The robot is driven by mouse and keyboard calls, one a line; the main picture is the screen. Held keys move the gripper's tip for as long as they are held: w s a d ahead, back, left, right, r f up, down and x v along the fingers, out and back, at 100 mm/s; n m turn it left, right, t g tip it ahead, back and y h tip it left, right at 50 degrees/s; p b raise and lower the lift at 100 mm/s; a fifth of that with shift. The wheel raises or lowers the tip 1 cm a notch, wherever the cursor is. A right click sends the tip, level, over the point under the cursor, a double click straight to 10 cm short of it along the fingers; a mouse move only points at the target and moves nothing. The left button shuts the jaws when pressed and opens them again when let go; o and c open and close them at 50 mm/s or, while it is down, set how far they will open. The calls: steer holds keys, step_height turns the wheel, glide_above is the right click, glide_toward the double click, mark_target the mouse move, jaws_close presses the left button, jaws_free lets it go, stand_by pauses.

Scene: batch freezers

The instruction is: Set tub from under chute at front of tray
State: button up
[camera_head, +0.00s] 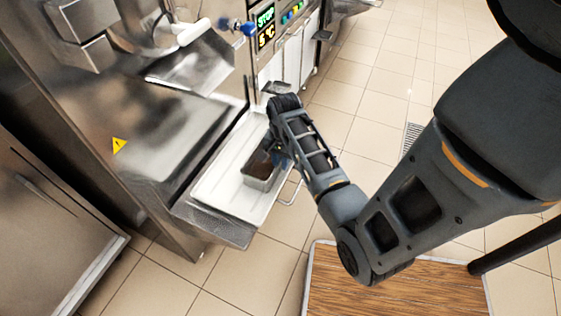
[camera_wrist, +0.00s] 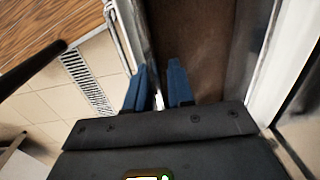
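A small rectangular metal tub (camera_head: 262,182) with brown contents stands on the long white tray (camera_head: 212,192), near the tray's right edge. My gripper (camera_head: 279,158) reaches down over the tub's right side in the head view and partly hides it. In the wrist view the gripper's two blue fingers (camera_wrist: 160,72) point down, one outside the tub's wall and one over the brown contents (camera_wrist: 203,40). The fingers stand apart with the wall between them; I see no firm contact. A metal chute (camera_head: 195,72) hangs from the machine, above and behind the tray.
The steel batch freezer (camera_head: 150,130) rises behind the tray. A perforated metal shelf (camera_head: 225,231) shows at the tray's lower end, and a wire handle (camera_head: 291,192) juts out at right. A wooden-topped surface (camera_head: 390,292) stands at lower right. The tray's lower-left stretch is bare.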

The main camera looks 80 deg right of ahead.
steer(key=r, duration=0.3)
steer(key=r+p, duration=0.1)
steer(key=r, duration=0.6)
steer(key=shift+s+r, duration=0.25)
steer(key=shift+r, duration=0.1)
steer(key=a+f+n, duration=0.1)
steer(key=a, duration=0.2)
steer(key=a+f+n+t+h, duration=0.1)
steer(key=a+n, duration=0.1)
steer(key=a, duration=0.2)
steer(key=w+a+f+n+t+h, duration=0.1)
steer(key=a+f+n, duration=0.1)
steer(key=a, duration=0.1)
steer(key=shift+a, duration=0.25)
steer(key=s+a+r+n+t, duration=0.3)
steer(key=a+r+n+t, duration=0.15)
steer(key=a, duration=0.35)
steer(key=s+a+r+n+t, duration=0.2)
steer(key=a+r+n+t, duration=0.1)
steer(key=a+r+n, duration=0.4)
steer(key=s+a+r+n+t+y, duration=0.2)
steer(key=s+a+r+n+t, duration=0.2)
steer(key=r, duration=0.7)
steer(key=shift+s+a+t, duration=0.45)
steer(key=shift+s+a, duration=0.35)
steer(key=shift+a, duration=0.45)
